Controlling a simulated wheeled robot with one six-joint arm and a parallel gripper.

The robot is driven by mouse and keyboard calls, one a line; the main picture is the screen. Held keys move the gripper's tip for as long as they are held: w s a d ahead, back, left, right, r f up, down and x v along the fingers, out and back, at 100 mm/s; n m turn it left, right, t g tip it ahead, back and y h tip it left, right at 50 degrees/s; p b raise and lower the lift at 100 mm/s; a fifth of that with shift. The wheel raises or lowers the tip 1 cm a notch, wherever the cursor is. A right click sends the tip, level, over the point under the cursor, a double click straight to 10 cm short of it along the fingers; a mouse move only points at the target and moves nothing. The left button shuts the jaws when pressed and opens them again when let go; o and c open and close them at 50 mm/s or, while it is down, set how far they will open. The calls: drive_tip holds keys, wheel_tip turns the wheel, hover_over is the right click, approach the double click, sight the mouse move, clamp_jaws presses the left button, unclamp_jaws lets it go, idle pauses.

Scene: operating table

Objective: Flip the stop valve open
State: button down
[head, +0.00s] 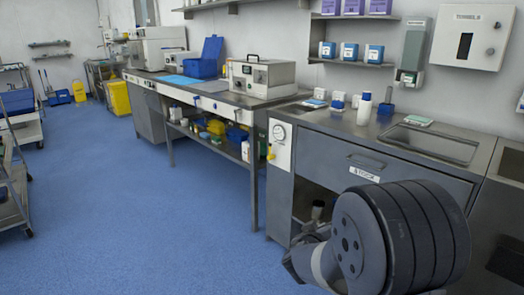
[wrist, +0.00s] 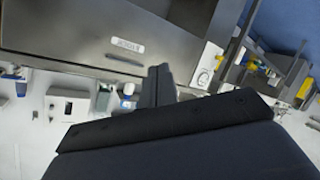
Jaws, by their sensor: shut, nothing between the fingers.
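A white panel (head: 279,146) with a round gauge (head: 279,133) is on the left end of the front of the steel cabinet. A small yellow part (head: 270,153) sits at the panel's left edge and looks like the stop valve's handle; its exact position is too small to tell. In the wrist view the panel (wrist: 206,66) is right of my gripper (wrist: 160,72), and the picture is turned nearly upside down. My gripper's dark fingers are together, empty and apart from the panel. In the head view my arm's wrist hides the gripper.
The cabinet has a drawer (head: 380,168) labelled STOCK with a bar handle. Bottles (head: 364,109) and small boxes stand on its top. A long steel bench (head: 225,98) with equipment is to the left. The blue floor (head: 150,200) in front is clear.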

drive_tip(key=s+d+f+g+h, duration=0.5)
drive_tip(key=s+d+g+h, duration=0.3)
drive_tip(key=g+h, duration=0.2)
drive_tip(key=shift+m+b, duration=0.3)
drive_tip(key=shift+b, duration=0.05)
